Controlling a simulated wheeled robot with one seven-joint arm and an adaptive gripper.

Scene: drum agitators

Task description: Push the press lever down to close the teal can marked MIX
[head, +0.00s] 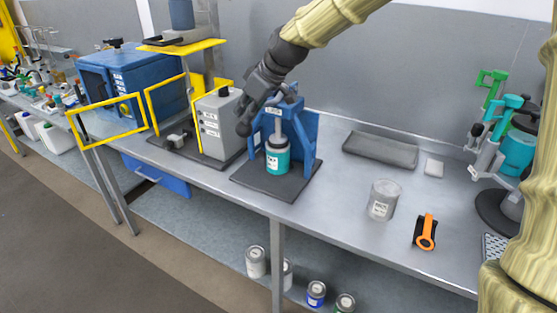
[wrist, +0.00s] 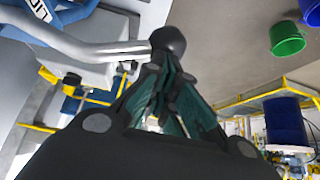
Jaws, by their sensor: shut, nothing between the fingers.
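The teal can (head: 278,160) with a white label stands upright on the dark base of the blue press (head: 308,140), under its ram. The label is too small to read surely. My gripper (head: 247,115) is shut and empty, reaching down from the upper right beside the top of the press. In the wrist view the grey press lever (wrist: 105,50) runs in from the left and ends in a black ball knob (wrist: 168,40). My shut fingertips (wrist: 158,68) are right by this knob; whether they touch it I cannot tell. In the head view my gripper hides part of the lever.
Left of the press stand a grey labelled box (head: 217,125) and yellow frames (head: 108,122). To the right are a grey tray (head: 380,150), a clear jar (head: 383,200), an orange tool (head: 426,232) and a second teal device (head: 515,150). The table front between is clear.

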